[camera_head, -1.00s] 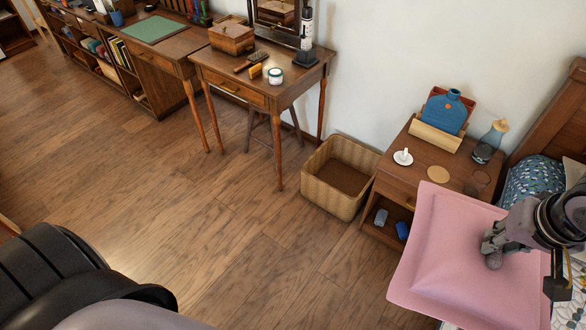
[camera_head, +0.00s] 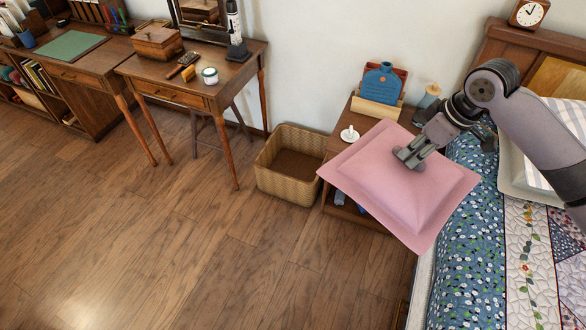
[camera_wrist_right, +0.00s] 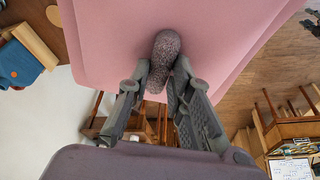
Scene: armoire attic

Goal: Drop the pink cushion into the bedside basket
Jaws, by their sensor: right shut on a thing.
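The pink cushion (camera_head: 390,185) is held in the air by my right gripper (camera_head: 408,160), in front of the nightstand and beside the bed. In the right wrist view the cushion (camera_wrist_right: 230,35) fills the top of the picture, and the fingers of my right gripper (camera_wrist_right: 165,80) are closed at its near side around a dark rounded grey part. The bedside basket (camera_head: 284,190) is a woven tan box on the floor, left of the nightstand. It looks empty, and the cushion is right of it, apart from its opening. My left gripper is not in view.
The nightstand (camera_head: 342,124) bears a blue bottle-shaped item (camera_head: 381,88) in a wooden holder, a small white dish (camera_head: 350,134) and a glass carafe (camera_head: 427,103). A small desk (camera_head: 190,90) stands left of the basket. The bed (camera_head: 470,240) is at the right. The floor in front is clear.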

